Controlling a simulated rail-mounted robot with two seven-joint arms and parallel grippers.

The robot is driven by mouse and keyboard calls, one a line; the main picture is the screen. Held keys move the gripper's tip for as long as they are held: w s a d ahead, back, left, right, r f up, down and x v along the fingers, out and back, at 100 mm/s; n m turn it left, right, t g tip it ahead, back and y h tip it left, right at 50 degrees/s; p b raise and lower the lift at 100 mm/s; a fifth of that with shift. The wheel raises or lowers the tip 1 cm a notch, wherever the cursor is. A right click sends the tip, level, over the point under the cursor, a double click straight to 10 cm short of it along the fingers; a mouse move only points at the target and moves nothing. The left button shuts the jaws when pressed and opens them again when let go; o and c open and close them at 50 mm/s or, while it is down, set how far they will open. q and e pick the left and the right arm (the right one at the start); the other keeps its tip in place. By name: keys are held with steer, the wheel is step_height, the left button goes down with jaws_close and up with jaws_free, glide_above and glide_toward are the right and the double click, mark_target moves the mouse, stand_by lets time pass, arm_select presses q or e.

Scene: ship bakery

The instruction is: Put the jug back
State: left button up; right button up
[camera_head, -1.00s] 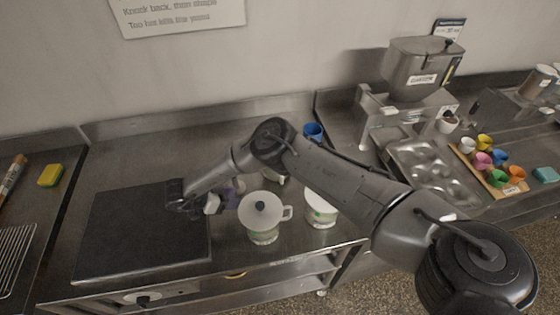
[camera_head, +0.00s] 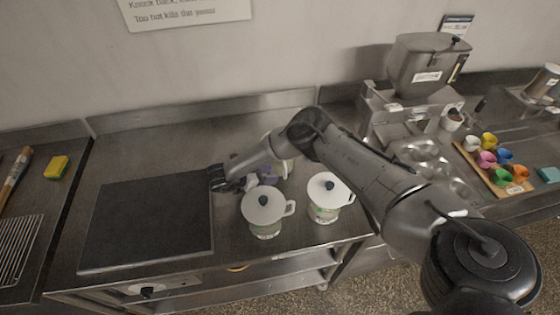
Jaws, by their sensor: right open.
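Two white lidded jugs with black knobs stand upright on the steel counter: a left jug (camera_head: 264,212) and a right jug (camera_head: 326,198). A third pale vessel (camera_head: 286,168) stands behind them, mostly hidden by my right arm; I cannot tell if it is a jug. My right gripper (camera_head: 219,181) is open and empty, at the right edge of the dark square plate, left of and behind the left jug and apart from it. A small purple thing (camera_head: 266,175) shows just beyond the wrist, partly hidden. My left gripper is not in view.
The dark plate (camera_head: 150,225) on the left is bare. A yellow sponge (camera_head: 57,167), a brush (camera_head: 16,172) and a wire rack (camera_head: 18,245) lie further left. At right stand a hopper machine (camera_head: 425,68), a muffin tin (camera_head: 455,185) and a board of coloured cups (camera_head: 500,185).

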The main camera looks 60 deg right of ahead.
steer(key=shift+p+x, duration=0.45)
steer(key=shift+x, duration=2.2)
steer(key=shift+a+f, duration=0.1)
jaws_close()
